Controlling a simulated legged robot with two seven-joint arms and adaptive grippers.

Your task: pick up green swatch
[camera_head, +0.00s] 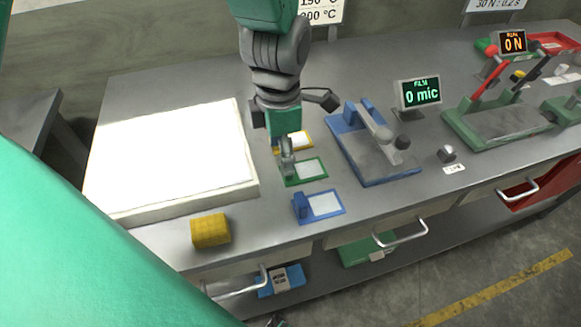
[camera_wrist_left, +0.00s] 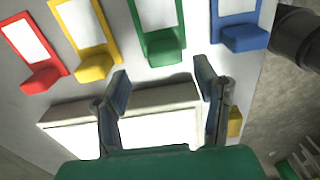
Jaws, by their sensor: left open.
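The green swatch (camera_head: 310,169) is a green frame with a pale centre, lying on the grey bench in a row between the yellow swatch (camera_head: 296,141) and the blue swatch (camera_head: 324,204). My left gripper (camera_head: 286,163) points down at the green swatch's left end and hides that end. In the left wrist view, the gripper (camera_wrist_left: 163,78) is open and empty. The green swatch's raised tab (camera_wrist_left: 165,50) shows just beyond the gap between the fingertips. I cannot tell the height between fingers and tab. My right gripper is not in view.
A red swatch (camera_wrist_left: 30,50) shows at the wrist view's left. A white light panel (camera_head: 170,160) fills the bench's left side, with a yellow block (camera_head: 210,230) before it. A blue fixture (camera_head: 375,150) and a film gauge display (camera_head: 419,93) stand right of the swatches.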

